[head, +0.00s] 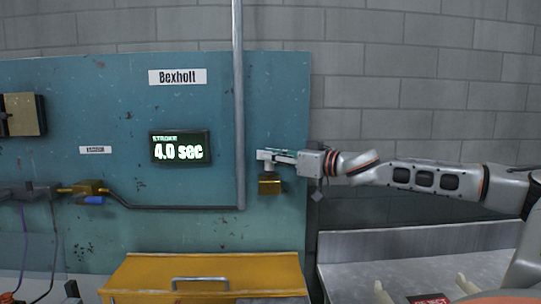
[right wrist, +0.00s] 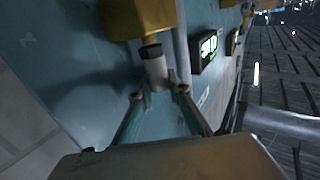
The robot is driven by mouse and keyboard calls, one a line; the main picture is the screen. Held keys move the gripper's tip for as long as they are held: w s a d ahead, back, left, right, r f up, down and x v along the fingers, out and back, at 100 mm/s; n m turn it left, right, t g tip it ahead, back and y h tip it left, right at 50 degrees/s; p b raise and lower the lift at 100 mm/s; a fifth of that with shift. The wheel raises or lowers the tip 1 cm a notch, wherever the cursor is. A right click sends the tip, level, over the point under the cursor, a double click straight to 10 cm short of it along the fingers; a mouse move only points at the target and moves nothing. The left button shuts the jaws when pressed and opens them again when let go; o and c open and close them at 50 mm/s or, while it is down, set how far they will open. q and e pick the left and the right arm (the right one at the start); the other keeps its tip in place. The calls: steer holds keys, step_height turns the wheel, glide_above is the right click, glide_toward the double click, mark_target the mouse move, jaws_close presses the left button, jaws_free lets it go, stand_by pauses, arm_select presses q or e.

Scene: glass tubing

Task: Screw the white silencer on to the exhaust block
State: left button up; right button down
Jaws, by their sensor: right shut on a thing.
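The white silencer (right wrist: 155,70) is a short pale cylinder with a dark collar at the end facing the exhaust block. The brass-coloured exhaust block (right wrist: 140,18) is fixed to the teal panel. In the head view the silencer (head: 264,155) stands just above the block (head: 269,186). My right gripper (right wrist: 160,94) is shut on the silencer, its fingers on either side of the lower part. In the head view the right gripper (head: 276,156) reaches in from the right. I cannot tell whether the collar touches the block or has entered it. My left gripper is not in view.
A grey vertical pipe (head: 238,100) runs left of the block. A display (head: 180,147) reads 4.0 sec. A yellow drawer unit (head: 205,270) stands below. A grey bench (head: 400,245) at the lower right holds pale pieces (head: 383,292) near a REJECT label (head: 430,299).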

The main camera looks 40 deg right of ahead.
steer(key=shift+r+m+t+h+p, duration=0.35)
steer(key=shift+m+h, duration=0.45)
steer(key=shift+h, duration=0.4)
steer(key=shift+f+h, duration=0.1)
steer(key=shift+h, duration=0.2)
steer(key=shift+m, duration=0.3)
steer(key=c, duration=1.9)
jaws_free()
steer(key=shift+f, duration=0.1)
steer(key=shift+f, duration=0.1)
steer(key=shift+d, duration=0.1)
